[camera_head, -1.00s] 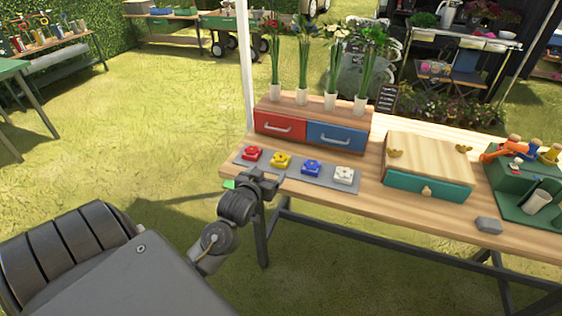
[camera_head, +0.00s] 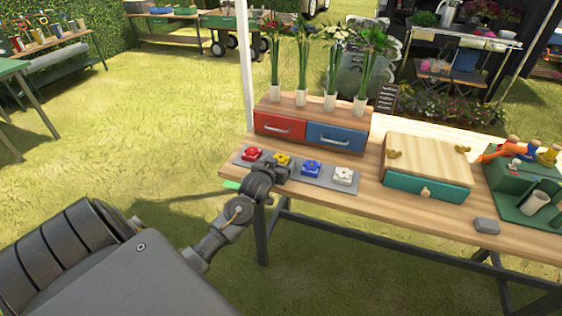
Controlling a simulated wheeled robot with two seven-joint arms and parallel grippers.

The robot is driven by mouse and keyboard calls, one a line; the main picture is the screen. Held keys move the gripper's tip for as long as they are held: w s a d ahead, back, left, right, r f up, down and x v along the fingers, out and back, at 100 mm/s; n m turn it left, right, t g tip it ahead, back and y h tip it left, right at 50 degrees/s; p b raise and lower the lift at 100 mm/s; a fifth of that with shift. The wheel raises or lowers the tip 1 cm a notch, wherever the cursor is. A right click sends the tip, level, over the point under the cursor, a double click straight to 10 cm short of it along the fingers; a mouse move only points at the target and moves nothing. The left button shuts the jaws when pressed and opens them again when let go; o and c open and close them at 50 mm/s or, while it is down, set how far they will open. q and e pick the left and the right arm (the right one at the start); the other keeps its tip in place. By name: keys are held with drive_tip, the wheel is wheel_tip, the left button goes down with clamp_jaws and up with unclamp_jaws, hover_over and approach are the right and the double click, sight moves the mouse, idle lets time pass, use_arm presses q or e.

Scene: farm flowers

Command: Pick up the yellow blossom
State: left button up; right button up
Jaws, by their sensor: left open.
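A yellow blossom (camera_head: 282,160) sits on a grey mat (camera_head: 327,181) near the table's left front edge. A red blossom (camera_head: 252,154) is to its left; a blue one (camera_head: 311,169) and a white one (camera_head: 343,176) are to its right. My left gripper (camera_head: 277,170) is open, just in front of the yellow blossom and overlapping its lower edge in the picture. I cannot tell whether they touch. The fingertips are hard to make out. My right gripper is out of view.
Behind the mat stands a box with a red drawer (camera_head: 280,127) and a blue drawer (camera_head: 337,137), topped by several potted flowers. A wooden box with a teal drawer (camera_head: 427,188) and a grey block (camera_head: 487,226) are to the right.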

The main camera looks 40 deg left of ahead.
use_arm(q)
drive_tip(key=shift+c, duration=0.9)
drive_tip(key=c, duration=0.9)
drive_tip(key=shift+r, duration=0.3)
wheel_tip(320, 180, up, 2)
drive_tip(key=shift+r, duration=0.1)
drive_tip(key=w+a+r, duration=0.1)
drive_tip(key=a+r, duration=0.2)
drive_tip(key=a, duration=0.1)
drive_tip(key=w+a+r, duration=0.1)
drive_tip(key=a+r, duration=0.2)
drive_tip(key=a, duration=0.2)
drive_tip(key=w+a+r, duration=0.1)
drive_tip(key=a+r, duration=0.3)
drive_tip(key=shift+a+r+b, duration=0.1)
drive_tip(key=shift+a+b, duration=0.15)
drive_tip(key=shift+b, duration=0.1)
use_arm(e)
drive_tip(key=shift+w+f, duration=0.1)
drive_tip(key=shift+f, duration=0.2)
